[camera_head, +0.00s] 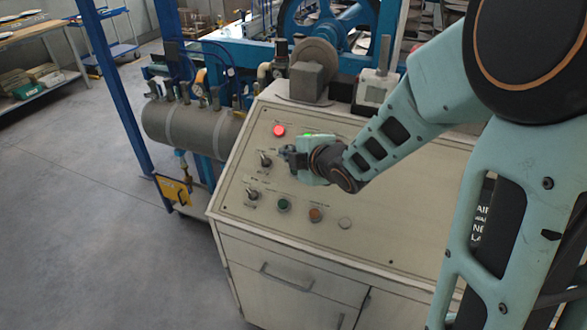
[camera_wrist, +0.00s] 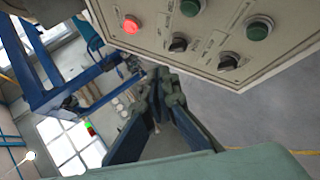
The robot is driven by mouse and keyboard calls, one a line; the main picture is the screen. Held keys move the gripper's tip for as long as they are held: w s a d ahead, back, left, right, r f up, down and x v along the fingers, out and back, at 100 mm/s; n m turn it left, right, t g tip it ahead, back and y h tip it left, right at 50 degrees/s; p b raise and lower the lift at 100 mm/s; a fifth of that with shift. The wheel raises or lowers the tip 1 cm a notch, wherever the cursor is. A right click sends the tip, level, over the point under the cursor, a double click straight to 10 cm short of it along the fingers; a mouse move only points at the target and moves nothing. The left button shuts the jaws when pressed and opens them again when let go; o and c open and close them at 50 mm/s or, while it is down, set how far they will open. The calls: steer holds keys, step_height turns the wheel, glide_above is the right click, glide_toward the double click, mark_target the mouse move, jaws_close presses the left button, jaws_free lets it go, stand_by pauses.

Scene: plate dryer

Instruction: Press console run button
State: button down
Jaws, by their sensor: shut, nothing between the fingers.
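The sloped console panel (camera_head: 385,205) carries several round controls, and its small labels are too blurred to read. A green push button (camera_head: 283,204) sits in the front row and shows at the upper right of the wrist view (camera_wrist: 259,27). It may be the run button. An orange button (camera_head: 315,214) and a pale button (camera_head: 345,223) sit to its right. My gripper (camera_head: 284,152) is shut and empty over the upper left panel, close to the upper black switch. It is apart from the green push button. Its closed fingers also show in the wrist view (camera_wrist: 168,78).
Two black switches (camera_head: 264,160) (camera_head: 252,194) lie at the panel's left. A lit red lamp (camera_head: 278,130) is above them, and a green lamp (camera_head: 318,135) is partly hidden by my gripper. A grey motor unit (camera_head: 312,75) stands behind. Open floor lies left.

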steer(key=w+f+b, duration=0.1)
steer(key=f, duration=0.1)
steer(key=w+d+f+b, duration=0.1)
steer(key=f, duration=0.1)
steer(key=w+f+b, duration=0.1)
steer(key=f+b, duration=0.1)
steer(key=f, duration=0.1)
steer(key=shift+w+d, duration=0.15)
steer(key=shift+w, duration=0.1)
steer(key=shift+w+d+f+b, duration=0.1)
steer(key=shift+w+f+b, duration=0.25)
steer(key=shift+b, duration=0.05)
stand_by(1.0)
steer(key=shift+w+f+b, duration=0.2)
steer(key=shift+f+b, duration=0.15)
steer(key=shift+b, duration=0.15)
steer(key=shift+w+d+f+b, duration=0.15)
steer(key=shift+w+f+b, duration=0.05)
steer(key=shift+f+b, duration=0.2)
stand_by(0.6)
steer(key=shift+r, duration=0.1)
steer(key=shift+s+r+p, duration=0.3)
steer(key=shift+s+r, duration=0.1)
steer(key=shift+r, duration=0.25)
